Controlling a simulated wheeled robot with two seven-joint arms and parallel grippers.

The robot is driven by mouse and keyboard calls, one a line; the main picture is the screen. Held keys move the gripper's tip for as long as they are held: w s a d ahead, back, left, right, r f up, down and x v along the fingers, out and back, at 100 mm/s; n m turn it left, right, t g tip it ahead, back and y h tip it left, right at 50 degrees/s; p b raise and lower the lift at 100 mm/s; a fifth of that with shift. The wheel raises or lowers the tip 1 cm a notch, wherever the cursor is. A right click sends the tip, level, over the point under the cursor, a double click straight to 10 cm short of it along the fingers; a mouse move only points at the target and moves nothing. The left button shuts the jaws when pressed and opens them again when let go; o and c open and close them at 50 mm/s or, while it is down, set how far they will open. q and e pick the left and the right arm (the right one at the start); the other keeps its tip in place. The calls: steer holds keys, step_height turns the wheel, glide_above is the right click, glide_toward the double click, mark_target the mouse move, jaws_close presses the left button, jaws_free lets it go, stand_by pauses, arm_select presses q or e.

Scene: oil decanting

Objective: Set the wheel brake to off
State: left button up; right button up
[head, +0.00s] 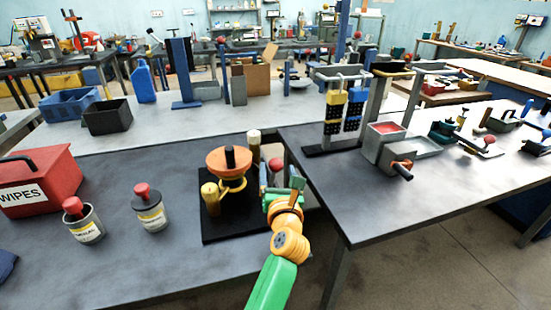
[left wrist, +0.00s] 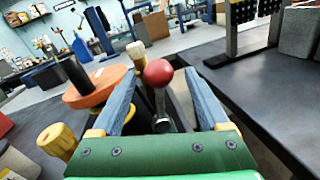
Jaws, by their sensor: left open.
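A turntable-like device with an orange wheel (head: 229,160) and a dark upright handle stands on a black base plate (head: 215,222). The wheel also shows at the left of the left wrist view (left wrist: 95,88). A lever with a red ball knob (head: 275,164) stands right of the wheel; I take it for the brake. My left gripper (head: 280,182) is open beside it. In the left wrist view, the red ball (left wrist: 158,72) and its metal stem appear between the open fingers (left wrist: 160,92); contact cannot be told. My right gripper is not in view.
A yellow knob (head: 210,198) and a cream-topped post (head: 254,140) flank the wheel. Two red-topped cans (head: 150,212) and a red wipes box (head: 40,182) stand left. A second table (head: 370,185) begins close on the right, beyond a narrow gap.

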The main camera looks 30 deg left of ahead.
arm_select(q)
steer(key=x, duration=0.6)
steer(key=shift+a, duration=0.15)
steer(key=shift+r, duration=0.1)
steer(key=shift+c, duration=1.2)
jaws_close()
